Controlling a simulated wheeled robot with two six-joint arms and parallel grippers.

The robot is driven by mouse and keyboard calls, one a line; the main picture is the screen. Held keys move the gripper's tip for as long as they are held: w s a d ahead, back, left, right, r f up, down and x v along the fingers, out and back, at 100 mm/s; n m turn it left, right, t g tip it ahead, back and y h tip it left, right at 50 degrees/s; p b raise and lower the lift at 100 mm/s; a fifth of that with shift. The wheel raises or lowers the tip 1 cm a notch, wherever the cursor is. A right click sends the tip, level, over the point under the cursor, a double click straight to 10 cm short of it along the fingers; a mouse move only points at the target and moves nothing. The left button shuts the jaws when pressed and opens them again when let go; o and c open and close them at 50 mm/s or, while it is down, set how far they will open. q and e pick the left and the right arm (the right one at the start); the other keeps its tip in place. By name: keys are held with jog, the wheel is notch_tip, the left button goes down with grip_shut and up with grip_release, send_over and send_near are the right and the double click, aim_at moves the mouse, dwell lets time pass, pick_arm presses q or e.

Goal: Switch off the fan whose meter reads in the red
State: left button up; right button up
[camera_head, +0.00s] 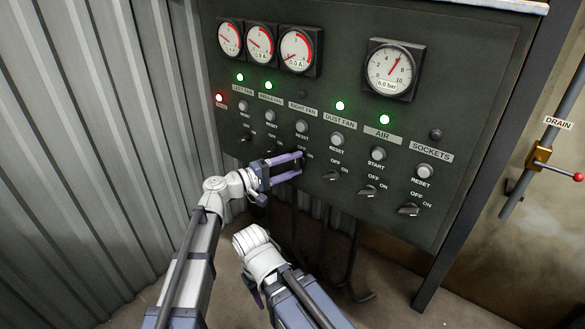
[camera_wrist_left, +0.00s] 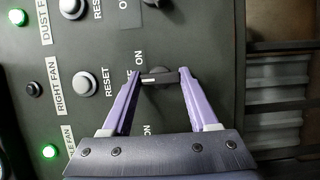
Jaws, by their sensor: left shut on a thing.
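The black panel carries three fan meters; the right one (camera_head: 295,50) reads 0.0 A, its needle low left, off the red arc. The middle meter (camera_head: 261,44) and left meter (camera_head: 230,39) also have red arcs; their needles point up-left, digits too small to read surely. My left gripper (camera_head: 299,162), with purple fingers, is shut on the RIGHT FAN switch knob (camera_wrist_left: 160,76). The knob has a pale mark on its left end in the wrist view. The RIGHT FAN lamp (camera_head: 302,94) is dark.
The LEFT FAN lamp (camera_head: 240,77) and middle fan lamp (camera_head: 268,85) are green. The DUST FAN switch (camera_head: 332,175), AIR switch (camera_head: 368,190) and SOCKETS switch (camera_head: 410,210) lie to the right. A corrugated wall (camera_head: 100,140) stands left; a drain valve (camera_head: 540,157) is at far right.

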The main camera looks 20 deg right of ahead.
dwell(0.5)
pick_arm(q)
jog(key=o, duration=1.4)
jog(key=shift+v, duration=3.95)
